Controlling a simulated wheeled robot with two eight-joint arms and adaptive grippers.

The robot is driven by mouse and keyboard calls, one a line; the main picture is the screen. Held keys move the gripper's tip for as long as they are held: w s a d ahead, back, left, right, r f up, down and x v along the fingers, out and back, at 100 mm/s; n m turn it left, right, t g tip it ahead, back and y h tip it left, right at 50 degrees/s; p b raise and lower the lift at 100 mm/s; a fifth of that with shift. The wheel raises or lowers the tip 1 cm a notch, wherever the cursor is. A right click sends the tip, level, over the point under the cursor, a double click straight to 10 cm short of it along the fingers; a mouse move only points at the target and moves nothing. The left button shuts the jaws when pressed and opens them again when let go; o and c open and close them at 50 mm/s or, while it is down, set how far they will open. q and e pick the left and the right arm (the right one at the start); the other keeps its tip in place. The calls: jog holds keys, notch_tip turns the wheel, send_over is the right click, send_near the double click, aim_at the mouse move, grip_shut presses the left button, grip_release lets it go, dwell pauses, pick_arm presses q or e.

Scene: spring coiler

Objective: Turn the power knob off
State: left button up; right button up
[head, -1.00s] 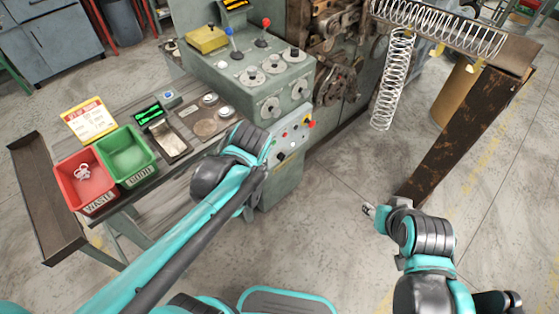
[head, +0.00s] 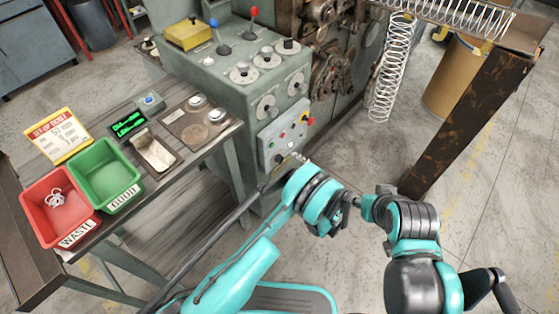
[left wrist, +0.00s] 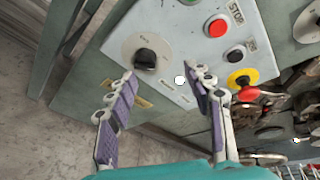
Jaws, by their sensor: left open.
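The power knob is most likely the black rotary knob (left wrist: 145,58) on a round grey dial at the panel's lower corner; in the head view it is a small dark spot (head: 279,158). Its pointer direction is hard to read. My left gripper (left wrist: 160,88) is open and empty, its purple-padded fingers pointing at the panel, with the knob just beyond and between their tips, apparently apart. In the head view the left gripper (head: 294,160) is small and partly hidden by its wrist. My right gripper (head: 352,202) is mostly hidden behind the left wrist.
The panel holds a red stop button (left wrist: 217,27), a white light (left wrist: 180,80) and a red emergency button (left wrist: 246,90) on yellow near the right finger. A table with a red bin (head: 58,207) and green bin (head: 107,176) stands left. A rusty beam (head: 465,125) stands right.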

aim_at(282, 162)
pick_arm(q)
jog(key=shift+m+t, duration=0.3)
jog(key=w+a+f, duration=0.1)
jog(key=w+a+f+b, duration=0.1)
jog(key=f, duration=0.1)
jog(key=w+a+f+b, duration=0.1)
jog(key=a+f, duration=0.1)
jog(key=shift+w, duration=0.25)
jog(key=shift+w+a+b, duration=0.3)
jog(key=shift+w+a, duration=0.15)
jog(key=shift+w, duration=0.05)
